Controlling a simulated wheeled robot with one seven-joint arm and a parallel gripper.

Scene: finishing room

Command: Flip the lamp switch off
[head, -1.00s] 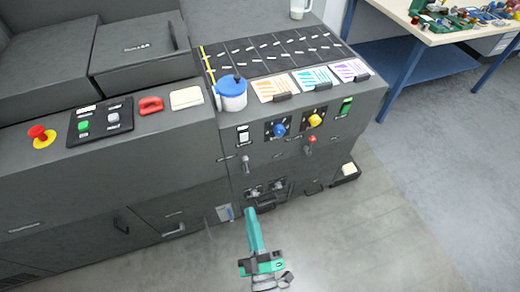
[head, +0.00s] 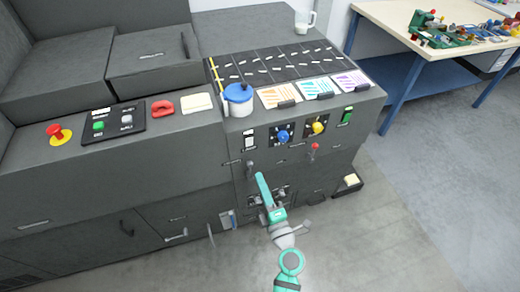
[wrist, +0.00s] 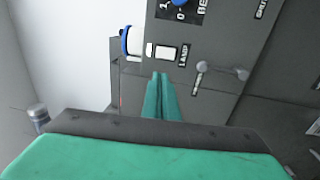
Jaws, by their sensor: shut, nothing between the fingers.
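The lamp switch (head: 249,141) is a small white rocker on the dark front panel of the machine, left of the blue knob. In the wrist view the white rocker (wrist: 166,52) sits beside a label that seems to read LAMP. I cannot tell which way it is tipped. My green gripper (head: 260,177) is below the switch in the head view, in front of the panel. In the wrist view its fingertips (wrist: 160,76) are together and empty, pointing towards the rocker, with a small gap showing between them in the picture.
A grey-knobbed lever (wrist: 202,67) is close beside the switch. A blue knob (head: 283,136), a yellow knob (head: 317,128) and a red-tipped lever (head: 314,148) are further right. A blue-lidded pot (head: 238,101) stands above the switch. The floor at right is open.

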